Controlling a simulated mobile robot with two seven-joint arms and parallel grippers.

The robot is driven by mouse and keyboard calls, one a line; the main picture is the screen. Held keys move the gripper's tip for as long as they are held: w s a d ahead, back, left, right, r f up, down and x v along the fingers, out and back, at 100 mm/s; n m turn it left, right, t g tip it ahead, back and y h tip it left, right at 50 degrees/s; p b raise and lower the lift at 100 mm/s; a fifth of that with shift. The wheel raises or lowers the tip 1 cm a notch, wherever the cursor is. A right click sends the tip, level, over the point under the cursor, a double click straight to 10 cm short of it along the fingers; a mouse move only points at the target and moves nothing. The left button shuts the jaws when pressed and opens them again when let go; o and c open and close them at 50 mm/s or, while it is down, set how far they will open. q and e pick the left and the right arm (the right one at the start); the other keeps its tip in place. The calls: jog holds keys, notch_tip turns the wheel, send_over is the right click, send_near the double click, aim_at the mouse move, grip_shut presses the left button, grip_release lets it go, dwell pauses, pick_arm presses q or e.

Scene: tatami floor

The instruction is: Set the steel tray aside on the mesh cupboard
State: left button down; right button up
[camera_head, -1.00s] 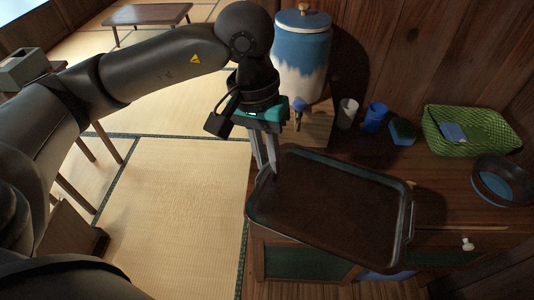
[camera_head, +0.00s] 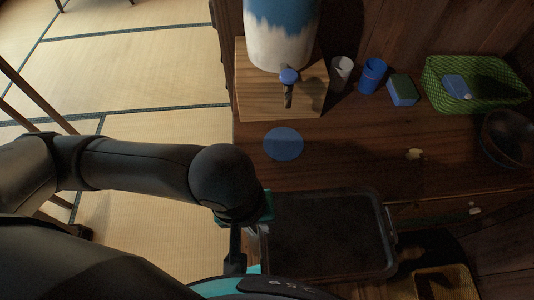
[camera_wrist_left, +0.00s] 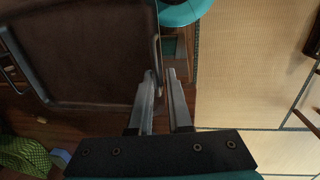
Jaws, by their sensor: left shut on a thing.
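The steel tray (camera_head: 325,235), dark and rectangular with a raised rim, is held low in front of the wooden cupboard (camera_head: 350,155) in the head view. My left gripper (camera_wrist_left: 162,80) is shut on the tray's rim; the tray (camera_wrist_left: 85,50) fills the upper left of the left wrist view. In the head view the fingertips are hidden behind my own wrist. The cupboard's top is at the centre right; its front is mostly shaded or covered, so I cannot make out mesh now. My right gripper is not in view.
A blue-and-white jar (camera_head: 283,35) stands on a wooden block (camera_head: 255,90). A white cup (camera_head: 341,70), blue cup (camera_head: 372,75), sponge (camera_head: 402,90), green basket (camera_head: 475,85) and dark bowl (camera_head: 508,138) line the back. A flat blue disc (camera_head: 283,143) lies on the top. The middle is mostly clear.

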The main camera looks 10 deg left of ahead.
pick_arm(q)
jog(key=w+a, duration=0.1)
jog(key=w, duration=0.4)
jog(key=w+a, duration=0.2)
jog(key=w, duration=0.3)
jog(key=w+a, duration=0.1)
jog(key=w, duration=0.4)
jog(key=shift+w+a, duration=0.25)
jog(key=shift+w, duration=0.05)
notch_tip(320, 180, down, 4)
jog(key=shift+r, duration=0.25)
jog(key=shift+f+b, duration=0.1)
jog(key=shift+b, duration=0.2)
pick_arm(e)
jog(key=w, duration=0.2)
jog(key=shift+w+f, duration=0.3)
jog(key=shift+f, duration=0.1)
pick_arm(q)
jog(key=c, duration=0.8)
grip_release()
jog(key=shift+c, duration=0.2)
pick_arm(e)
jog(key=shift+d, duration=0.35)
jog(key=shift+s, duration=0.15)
